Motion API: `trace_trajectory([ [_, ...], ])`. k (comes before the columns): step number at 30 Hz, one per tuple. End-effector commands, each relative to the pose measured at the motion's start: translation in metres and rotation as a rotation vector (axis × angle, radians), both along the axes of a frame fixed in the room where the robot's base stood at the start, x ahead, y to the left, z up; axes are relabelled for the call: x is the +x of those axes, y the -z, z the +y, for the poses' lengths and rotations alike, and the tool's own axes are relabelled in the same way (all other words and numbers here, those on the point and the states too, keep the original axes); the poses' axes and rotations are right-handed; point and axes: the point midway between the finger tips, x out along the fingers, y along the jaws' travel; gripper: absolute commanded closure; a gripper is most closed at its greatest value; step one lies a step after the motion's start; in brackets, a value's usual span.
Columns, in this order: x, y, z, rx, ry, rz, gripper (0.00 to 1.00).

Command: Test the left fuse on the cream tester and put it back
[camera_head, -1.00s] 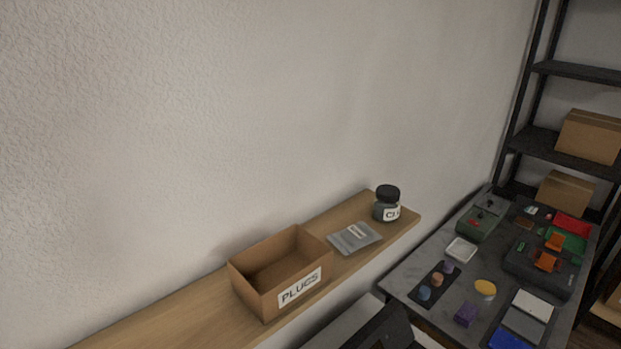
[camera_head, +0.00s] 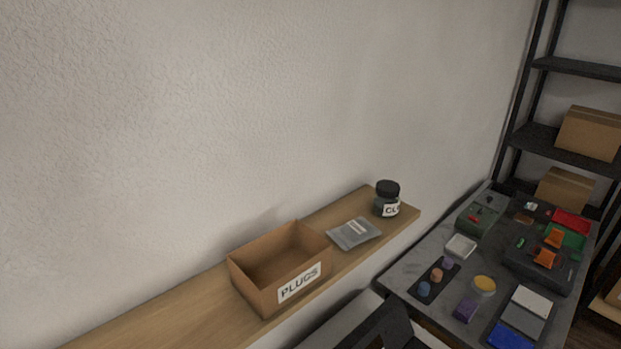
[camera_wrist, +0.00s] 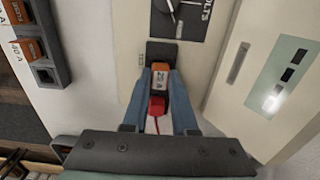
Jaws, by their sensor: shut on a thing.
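In the wrist view my gripper (camera_wrist: 160,98) has its two blue fingers shut on an orange fuse (camera_wrist: 160,70) with a white label, hard to read. The fuse's far end is at a dark socket (camera_wrist: 162,49) on the cream tester (camera_wrist: 130,30), which has a dial marked VOLTS (camera_wrist: 180,14). I cannot tell how deep the fuse sits in it. A red piece (camera_wrist: 157,106) with a thin red wire lies between the fingers, nearer me. At the left, a dark holder (camera_wrist: 48,70) carries orange fuses, one (camera_wrist: 27,49) with an "A" label.
At the right of the wrist view is a cream box (camera_wrist: 232,105) with a pale green panel (camera_wrist: 262,85) and a bright spot. The head view shows a shelf (camera_head: 190,310) with a PLUGS box (camera_head: 255,290), and a crowded grey bench (camera_head: 410,262).

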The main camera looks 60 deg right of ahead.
Motion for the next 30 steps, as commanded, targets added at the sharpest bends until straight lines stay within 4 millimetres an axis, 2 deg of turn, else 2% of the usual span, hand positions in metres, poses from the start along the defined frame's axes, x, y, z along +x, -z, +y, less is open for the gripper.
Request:
trace_trajectory([
  [30,0.0002,0.0071,0.0003,0.000,-0.001,0.000,1.00],
])
